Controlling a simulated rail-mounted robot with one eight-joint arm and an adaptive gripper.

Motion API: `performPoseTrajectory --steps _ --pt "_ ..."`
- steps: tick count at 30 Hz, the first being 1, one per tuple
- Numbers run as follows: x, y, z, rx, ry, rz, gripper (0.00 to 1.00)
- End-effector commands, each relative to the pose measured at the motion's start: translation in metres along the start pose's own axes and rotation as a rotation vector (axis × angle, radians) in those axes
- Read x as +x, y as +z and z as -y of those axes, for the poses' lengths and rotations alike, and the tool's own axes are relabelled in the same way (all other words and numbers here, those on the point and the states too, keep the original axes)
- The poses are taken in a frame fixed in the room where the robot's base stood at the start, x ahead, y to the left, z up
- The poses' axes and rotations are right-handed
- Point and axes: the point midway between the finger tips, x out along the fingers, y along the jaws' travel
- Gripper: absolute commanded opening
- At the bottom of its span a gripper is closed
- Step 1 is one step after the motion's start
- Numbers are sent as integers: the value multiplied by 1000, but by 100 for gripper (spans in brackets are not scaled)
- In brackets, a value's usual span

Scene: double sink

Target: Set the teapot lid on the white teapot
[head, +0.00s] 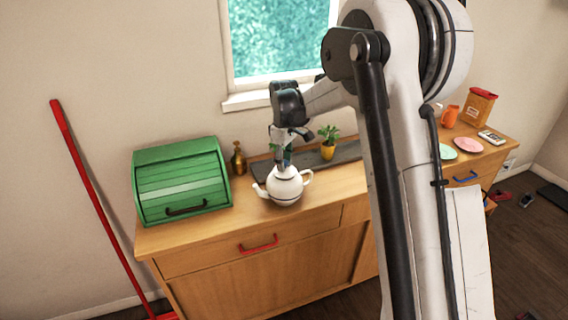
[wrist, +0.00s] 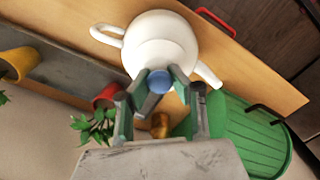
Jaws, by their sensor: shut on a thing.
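The white teapot (head: 285,187) stands upright on the wooden counter, its spout to the left and handle to the right in the head view. In the wrist view the teapot (wrist: 165,35) fills the top middle. My gripper (head: 282,163) points down right over the teapot's top. In the wrist view my gripper's fingers (wrist: 160,84) are shut on the teapot lid, whose round blue part (wrist: 158,81) shows between the fingertips. The lid is at the teapot's mouth. Fingers hide much of it, and I cannot tell whether it rests on the rim or is just above.
A green bread box (head: 181,180) stands left of the teapot. Behind are a brass bottle (head: 238,159), a grey sink strip (head: 347,153) and a plant in a yellow pot (head: 328,151). A red-potted plant (wrist: 106,97) is close to my fingers. Counter in front is clear.

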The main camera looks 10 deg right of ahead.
Motion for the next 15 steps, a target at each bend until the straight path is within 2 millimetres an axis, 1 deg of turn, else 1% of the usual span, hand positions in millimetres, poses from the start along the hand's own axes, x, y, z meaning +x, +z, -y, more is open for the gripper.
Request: performPoseTrajectory --steps 15 --pt "7 0 0 0 0 0 0"
